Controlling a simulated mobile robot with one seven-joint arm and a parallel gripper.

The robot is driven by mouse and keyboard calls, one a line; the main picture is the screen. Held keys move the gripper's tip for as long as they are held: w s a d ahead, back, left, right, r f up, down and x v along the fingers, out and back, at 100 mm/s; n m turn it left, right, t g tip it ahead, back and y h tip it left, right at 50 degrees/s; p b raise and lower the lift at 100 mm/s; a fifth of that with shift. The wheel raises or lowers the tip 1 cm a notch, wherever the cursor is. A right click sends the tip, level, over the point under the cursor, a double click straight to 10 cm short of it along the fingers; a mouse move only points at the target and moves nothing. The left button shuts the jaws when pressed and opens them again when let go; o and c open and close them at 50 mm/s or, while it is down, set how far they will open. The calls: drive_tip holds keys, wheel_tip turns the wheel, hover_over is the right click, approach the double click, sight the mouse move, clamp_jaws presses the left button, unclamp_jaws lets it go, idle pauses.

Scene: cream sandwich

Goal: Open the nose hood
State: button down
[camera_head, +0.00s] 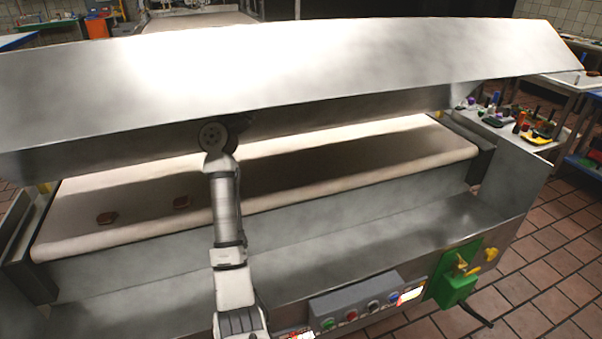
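The nose hood (300,60) is a wide, shiny metal cover spanning the machine from left to right. It stands raised above the conveyor belt (330,180), with a clear gap under its front edge. My arm rises from the bottom of the view and reaches the underside of the hood left of centre. My gripper is hidden behind the arm's end and the hood's lower edge, so I cannot see its fingers or whether it touches the hood.
A control box with coloured buttons (352,306) and a green box (455,275) are on the machine's front. A side table (490,125) at right holds several small items. Tiled floor is open at right.

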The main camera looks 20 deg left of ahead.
drive_tip(key=shift+w+a+r, duration=0.4)
drive_tip(key=shift+w+r, duration=0.1)
drive_tip(key=shift+f, duration=0.1)
